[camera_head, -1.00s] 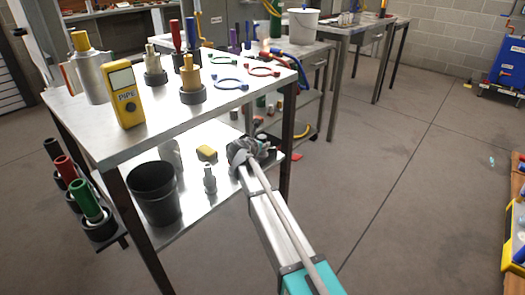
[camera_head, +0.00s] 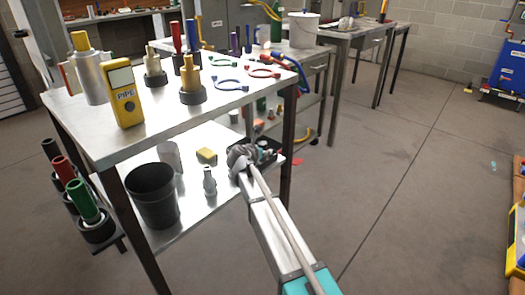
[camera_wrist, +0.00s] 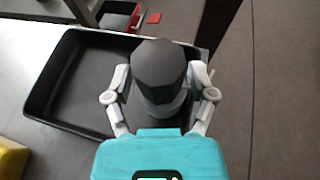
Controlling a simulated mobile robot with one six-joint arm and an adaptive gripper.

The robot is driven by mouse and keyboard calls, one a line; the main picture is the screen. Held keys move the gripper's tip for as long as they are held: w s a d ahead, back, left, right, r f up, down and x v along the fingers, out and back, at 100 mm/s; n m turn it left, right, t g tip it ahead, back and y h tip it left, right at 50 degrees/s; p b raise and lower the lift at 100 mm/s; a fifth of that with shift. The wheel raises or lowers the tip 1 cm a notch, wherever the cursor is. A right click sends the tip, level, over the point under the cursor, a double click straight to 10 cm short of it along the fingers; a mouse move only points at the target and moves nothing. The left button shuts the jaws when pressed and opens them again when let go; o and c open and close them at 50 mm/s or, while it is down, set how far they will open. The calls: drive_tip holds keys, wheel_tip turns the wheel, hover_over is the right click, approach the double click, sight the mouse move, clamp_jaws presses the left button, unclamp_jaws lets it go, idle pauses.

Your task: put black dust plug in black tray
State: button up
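The black tray (camera_head: 278,153) sits at the right end of the lower shelf in the head view, partly hidden by my gripper (camera_head: 246,158). In the wrist view the black tray (camera_wrist: 52,82) spans the upper left, and the visible part of its floor is bare. A dark grey-black plug (camera_wrist: 158,68) with a faceted top stands between the two fingers of my gripper (camera_wrist: 160,98), which appear closed on its lower part. The plug overlaps the tray's right part in this view. Its underside is hidden, so I cannot tell whether it touches the tray.

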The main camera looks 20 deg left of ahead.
idle(0.4)
drive_tip(key=shift+r, duration=0.2)
drive_tip(key=p+v, duration=0.4)
drive_tip(key=v, duration=0.8)
drive_tip(key=shift+p, duration=0.4)
drive_tip(key=shift+d+f, duration=0.1)
drive_tip(key=shift+f, duration=0.1)
